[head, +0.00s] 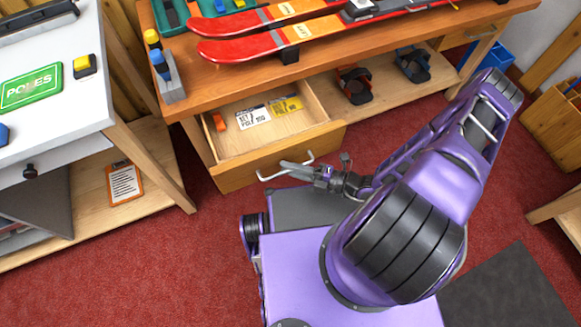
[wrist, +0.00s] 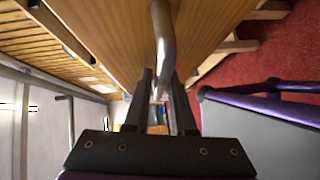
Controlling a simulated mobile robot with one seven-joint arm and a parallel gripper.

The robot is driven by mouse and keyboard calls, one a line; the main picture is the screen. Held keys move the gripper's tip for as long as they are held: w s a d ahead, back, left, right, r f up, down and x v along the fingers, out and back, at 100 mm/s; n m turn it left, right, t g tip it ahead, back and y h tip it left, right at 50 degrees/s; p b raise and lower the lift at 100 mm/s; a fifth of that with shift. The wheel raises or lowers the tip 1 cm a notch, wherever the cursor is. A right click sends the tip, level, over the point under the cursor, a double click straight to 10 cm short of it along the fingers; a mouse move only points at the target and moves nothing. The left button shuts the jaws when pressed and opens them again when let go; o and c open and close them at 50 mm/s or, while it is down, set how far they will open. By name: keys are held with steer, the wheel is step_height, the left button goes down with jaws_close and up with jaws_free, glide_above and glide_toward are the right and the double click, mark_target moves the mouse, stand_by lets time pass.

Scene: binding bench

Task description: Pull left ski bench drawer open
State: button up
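The left ski bench drawer (head: 235,180) stands part-way out of the wooden ski bench (head: 200,88). Inside it lie an orange item (head: 219,122), a white printed card (head: 253,117) and a yellow one (head: 287,106). A pale bar handle (head: 265,178) is on the drawer's front. My gripper (head: 288,166) is at the middle of the handle. In the wrist view the handle (wrist: 163,35) runs between the two fingers of my gripper (wrist: 161,75), which appear closed on it. The fingers partly hide the handle's middle.
Red skis (head: 245,47) lie on the bench top. Dark bindings (head: 354,84) sit on the open shelf right of the drawer. A white-topped table (head: 90,110) stands at the left. Red carpet (head: 160,250) lies clear between it and my base.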

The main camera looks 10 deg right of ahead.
steer(key=shift+o, duration=1.3)
steer(key=v, duration=1.7)
steer(key=shift+d, duration=0.25)
steer(key=shift+r, duration=0.1)
